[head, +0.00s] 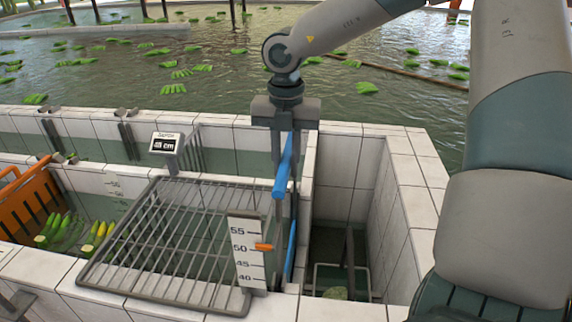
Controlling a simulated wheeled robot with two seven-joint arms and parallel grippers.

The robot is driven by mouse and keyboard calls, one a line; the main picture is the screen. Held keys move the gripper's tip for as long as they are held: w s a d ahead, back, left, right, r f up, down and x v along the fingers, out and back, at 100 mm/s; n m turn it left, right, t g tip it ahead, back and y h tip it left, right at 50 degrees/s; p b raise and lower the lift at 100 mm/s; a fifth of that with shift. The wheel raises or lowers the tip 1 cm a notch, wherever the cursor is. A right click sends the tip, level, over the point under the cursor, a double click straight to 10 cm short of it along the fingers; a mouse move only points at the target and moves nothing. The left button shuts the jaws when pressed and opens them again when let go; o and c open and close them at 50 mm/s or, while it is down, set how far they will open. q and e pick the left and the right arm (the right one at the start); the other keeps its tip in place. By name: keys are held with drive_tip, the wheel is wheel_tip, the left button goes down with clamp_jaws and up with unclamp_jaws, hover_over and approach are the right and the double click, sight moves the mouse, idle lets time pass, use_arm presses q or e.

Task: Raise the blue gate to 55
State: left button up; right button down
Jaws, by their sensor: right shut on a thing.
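The blue gate (291,250) stands in a narrow slot between the tiled basins, with a blue bar handle (282,178) at its top. My right gripper (285,155) reaches down from above and is shut on the handle. A white scale (246,228) marked 40 to 55 stands just left of the gate. Its orange pointer (263,246) is level with about the 50 mark. A small depth display (166,144) reads a number in the forties of cm; its last digit is unclear. My left gripper is out of view.
A metal rack (170,240) lies over the basin left of the gate. An orange crate (30,205) and banana bunches (60,228) are at the far left. A deep tiled shaft (340,200) is right of the gate. Green bunches float on open water (220,50) behind.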

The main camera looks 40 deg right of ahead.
drive_tip(key=shift+r, duration=1.35)
drive_tip(key=shift+f, duration=0.1)
idle(0.5)
drive_tip(key=shift+c, duration=0.4)
unclamp_jaws()
wheel_tip(320, 180, up, 11)
drive_tip(key=p, duration=0.4)
idle(0.8)
idle(0.5)
